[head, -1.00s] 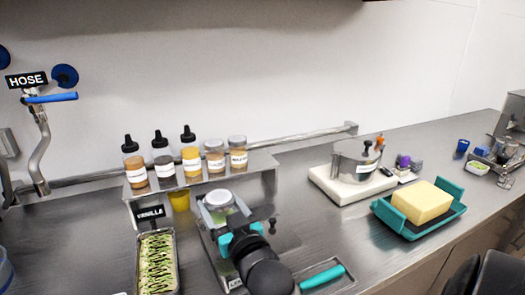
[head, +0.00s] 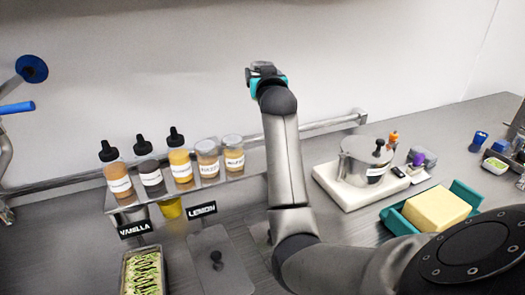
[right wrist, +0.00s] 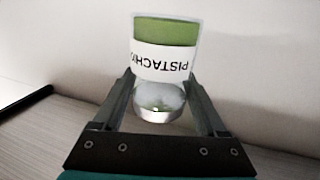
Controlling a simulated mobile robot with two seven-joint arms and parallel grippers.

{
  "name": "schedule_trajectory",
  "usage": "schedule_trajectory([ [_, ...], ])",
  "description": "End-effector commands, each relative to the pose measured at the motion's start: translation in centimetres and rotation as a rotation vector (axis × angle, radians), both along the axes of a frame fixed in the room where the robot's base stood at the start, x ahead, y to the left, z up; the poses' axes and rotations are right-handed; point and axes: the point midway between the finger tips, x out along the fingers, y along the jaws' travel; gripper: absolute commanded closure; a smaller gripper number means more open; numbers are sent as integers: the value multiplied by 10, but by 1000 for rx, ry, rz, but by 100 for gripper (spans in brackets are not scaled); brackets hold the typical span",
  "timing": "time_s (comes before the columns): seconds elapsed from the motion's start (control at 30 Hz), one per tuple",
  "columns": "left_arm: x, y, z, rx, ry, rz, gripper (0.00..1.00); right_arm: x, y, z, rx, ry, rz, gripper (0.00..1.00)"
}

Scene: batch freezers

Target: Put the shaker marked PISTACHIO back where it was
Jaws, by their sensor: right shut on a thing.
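The shaker marked PISTACHIO (right wrist: 163,60) fills the middle of the right wrist view, green inside with a white label that reads upside down there. My right gripper (right wrist: 160,100) is shut on it, one finger on each side. In the head view the right gripper (head: 265,72) is raised in front of the back wall, above and right of the shelf (head: 253,172); the shaker can hardly be made out there. Two labelled shakers stand on the shelf, one left (head: 207,160) and one right (head: 234,155), with bare shelf right of them. My left gripper is out of view.
Three black-tipped squeeze bottles (head: 180,160) stand left of the shakers. Below are the VANILLA pan (head: 145,270) and a lidded LEMON pan (head: 222,268). A wall rail (head: 330,122) runs behind. A pot (head: 362,160) and a teal tray (head: 470,197) stand right.

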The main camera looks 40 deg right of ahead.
Motion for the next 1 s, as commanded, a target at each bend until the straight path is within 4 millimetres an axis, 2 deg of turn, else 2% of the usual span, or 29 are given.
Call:
schedule_trajectory([
  [0.07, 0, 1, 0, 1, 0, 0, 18, 1, -2, -4, 1, 1, -2, 83],
  [0.17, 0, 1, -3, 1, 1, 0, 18, 1, -2, -25, 2, 5, -2, 83],
  [0.4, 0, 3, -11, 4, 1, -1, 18, 0, -2, -91, 2, 5, -2, 83],
  [0.6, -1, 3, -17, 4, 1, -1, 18, 0, -2, -137, 1, 2, -3, 83],
  [0.87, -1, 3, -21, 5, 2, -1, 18, 0, -2, -161, -1, -1, -2, 83],
  [1.0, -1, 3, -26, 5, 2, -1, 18, 0, -2, -185, 1, 2, -2, 83],
])
